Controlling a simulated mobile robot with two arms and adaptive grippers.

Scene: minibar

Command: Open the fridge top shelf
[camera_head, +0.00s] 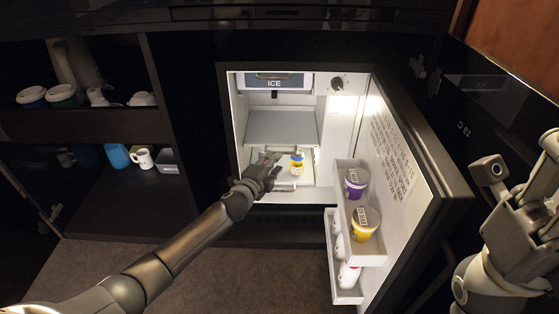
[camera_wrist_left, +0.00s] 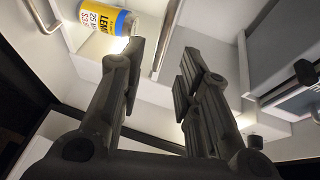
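The fridge (camera_head: 230,120) stands open. Its grey top shelf (camera_head: 280,127) is inside, below the ICE compartment (camera_head: 274,80). A thin metal bar handle (camera_head: 290,152) is at the shelf's front edge; a bar also shows in the left wrist view (camera_wrist_left: 166,42). My left gripper (camera_head: 268,165) is inside the fridge opening, close to this bar. In the wrist view its fingers (camera_wrist_left: 160,75) are apart, with the bar ahead between the fingertips; I cannot tell if they touch. My right gripper (camera_head: 522,165) is raised at the right, fingers apart and empty.
A yellow-labelled bottle (camera_head: 297,165) stands on the lower shelf, right of my left gripper. The lower shelf has its own bar (camera_head: 282,188). The open door (camera_head: 395,150) holds purple (camera_head: 355,182) and yellow (camera_head: 364,223) tubs. A dark cupboard with cups (camera_head: 143,158) is at left.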

